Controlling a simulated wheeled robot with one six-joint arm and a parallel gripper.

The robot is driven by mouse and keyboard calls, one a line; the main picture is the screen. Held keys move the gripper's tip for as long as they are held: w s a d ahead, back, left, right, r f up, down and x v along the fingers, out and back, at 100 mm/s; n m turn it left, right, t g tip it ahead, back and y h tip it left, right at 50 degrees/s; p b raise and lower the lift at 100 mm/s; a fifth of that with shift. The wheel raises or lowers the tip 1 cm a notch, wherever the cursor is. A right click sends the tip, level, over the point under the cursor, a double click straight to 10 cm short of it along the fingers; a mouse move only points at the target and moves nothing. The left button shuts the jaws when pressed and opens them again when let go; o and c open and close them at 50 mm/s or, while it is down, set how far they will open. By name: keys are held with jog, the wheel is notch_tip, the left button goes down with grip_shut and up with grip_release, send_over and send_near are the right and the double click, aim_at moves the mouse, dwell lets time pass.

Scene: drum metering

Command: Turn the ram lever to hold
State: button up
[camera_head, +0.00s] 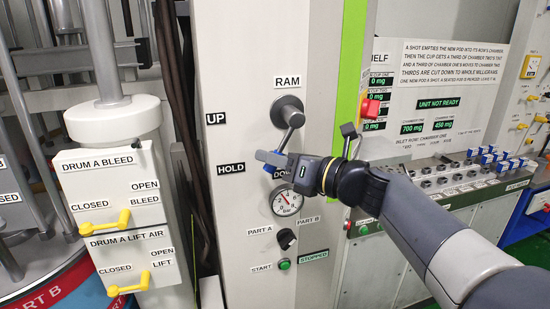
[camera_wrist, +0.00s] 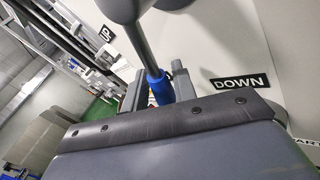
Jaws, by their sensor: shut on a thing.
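The ram lever (camera_head: 290,113) is a grey hub with an arm on the pale panel under the RAM label (camera_head: 287,82). Its arm slants down and slightly left, between the HOLD label (camera_head: 231,168) and the partly covered DOWN label (camera_head: 283,173), nearer DOWN. My gripper (camera_head: 270,161) comes in from the right and is shut on the lever's blue grip. In the wrist view the lever arm (camera_wrist: 138,42) runs down to the blue grip (camera_wrist: 160,87), which sits between my two fingers (camera_wrist: 159,92). The DOWN label (camera_wrist: 240,83) is to its right there.
The UP label (camera_head: 216,118) is at the upper left of the lever. A pressure gauge (camera_head: 287,203) sits just below my gripper, with a black selector knob (camera_head: 286,238) under it. Yellow drum valves (camera_head: 125,218) are on the left.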

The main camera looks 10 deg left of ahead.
grip_shut()
jog(key=shift+a, duration=0.1)
jog(key=shift+s+a+r+m+y+b, duration=0.2)
jog(key=shift+s+a+m+y+b, duration=0.15)
jog(key=shift+m+y+b, duration=0.2)
jog(key=shift+s+a+r+m+t+y, duration=0.15)
jog(key=shift+a+r+m+t+y, duration=0.3)
jog(key=shift+m, duration=0.4)
jog(key=shift+d, duration=0.1)
jog(key=o, duration=0.7)
grip_release()
